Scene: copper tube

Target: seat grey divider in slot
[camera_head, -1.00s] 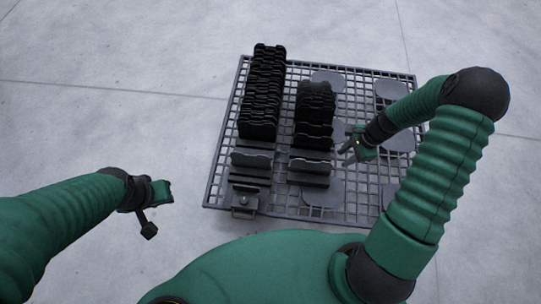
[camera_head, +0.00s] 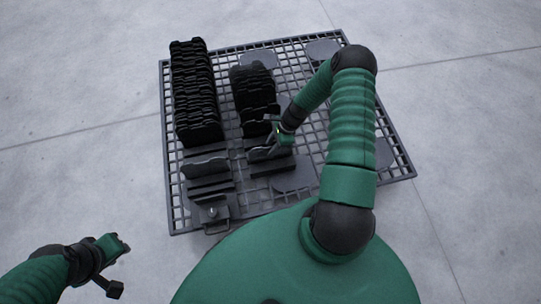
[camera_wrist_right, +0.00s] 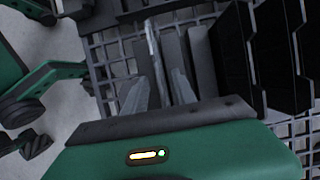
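A thin grey divider (camera_head: 268,154) stands upright at the near end of the right-hand row on the grid platform. It shows edge-on in the right wrist view (camera_wrist_right: 153,48). My right gripper (camera_head: 272,130) is at this divider. In the right wrist view, its two fingers (camera_wrist_right: 160,82) are apart, one on each side of the divider, with gaps visible. A second grey divider (camera_head: 204,167) stands at the near end of the left-hand row. My left gripper (camera_head: 117,268) is open and empty at lower left, off the platform. The slot's inside cannot be made out.
Black dividers stand in a long left row (camera_head: 195,95) and a shorter right row (camera_head: 254,95), close behind the grey ones. The grid platform (camera_head: 389,135) carries flat grey pads (camera_head: 323,48). A small latch-like fitting (camera_head: 212,216) sits at its near edge.

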